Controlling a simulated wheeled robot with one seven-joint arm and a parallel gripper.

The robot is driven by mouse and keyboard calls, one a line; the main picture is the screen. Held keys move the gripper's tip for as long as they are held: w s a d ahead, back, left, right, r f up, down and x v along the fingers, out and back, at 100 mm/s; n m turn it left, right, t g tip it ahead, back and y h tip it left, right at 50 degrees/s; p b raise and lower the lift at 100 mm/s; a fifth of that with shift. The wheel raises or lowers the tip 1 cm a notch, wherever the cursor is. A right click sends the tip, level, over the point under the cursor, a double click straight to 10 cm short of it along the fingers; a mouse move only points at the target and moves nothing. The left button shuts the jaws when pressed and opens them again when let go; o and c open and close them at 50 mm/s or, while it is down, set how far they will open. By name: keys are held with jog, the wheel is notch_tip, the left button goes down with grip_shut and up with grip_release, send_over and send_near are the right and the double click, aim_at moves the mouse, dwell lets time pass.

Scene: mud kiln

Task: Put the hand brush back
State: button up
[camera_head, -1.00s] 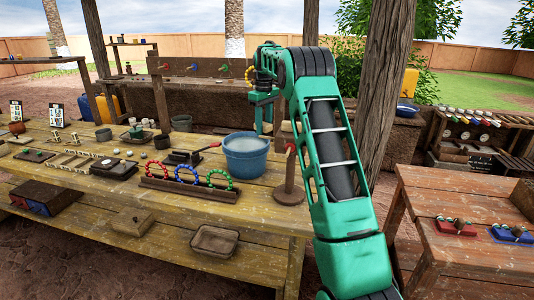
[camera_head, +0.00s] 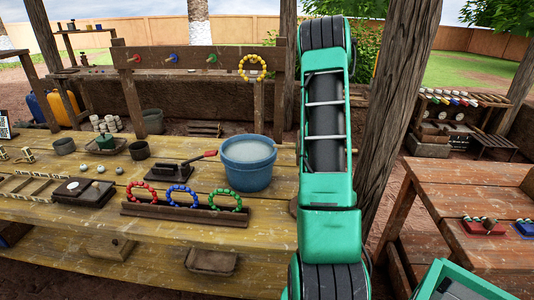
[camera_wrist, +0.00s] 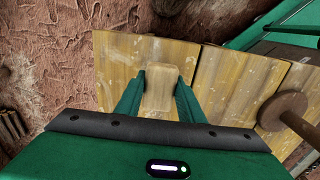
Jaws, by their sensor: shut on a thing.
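In the wrist view my gripper (camera_wrist: 160,78) is shut on a pale wooden block with rounded corners, which I take to be the hand brush (camera_wrist: 157,97). One finger is on each side of it. Its bristles are not seen. It is over the edge of the planked wooden table (camera_wrist: 235,85), with brown ground to the left; I cannot tell its height. In the head view my green arm hides the gripper and the brush. The same table (camera_head: 100,232) shows there on the left.
A blue bucket (camera_head: 248,165) stands left of my arm. A rack (camera_head: 185,215) of bead rings is before it. A round wooden stand (camera_wrist: 283,110) is right of my gripper. A thick post (camera_head: 395,110) and a second table (camera_head: 480,247) are to the right.

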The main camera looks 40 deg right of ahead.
send_over(277, 156)
jog(key=shift+s, duration=0.1)
jog(key=shift+a, duration=0.1)
jog(key=shift+f, duration=1.75)
jog(key=shift+f, duration=0.1)
jog(key=o, duration=1.1)
notch_tip(277, 156, up, 12)
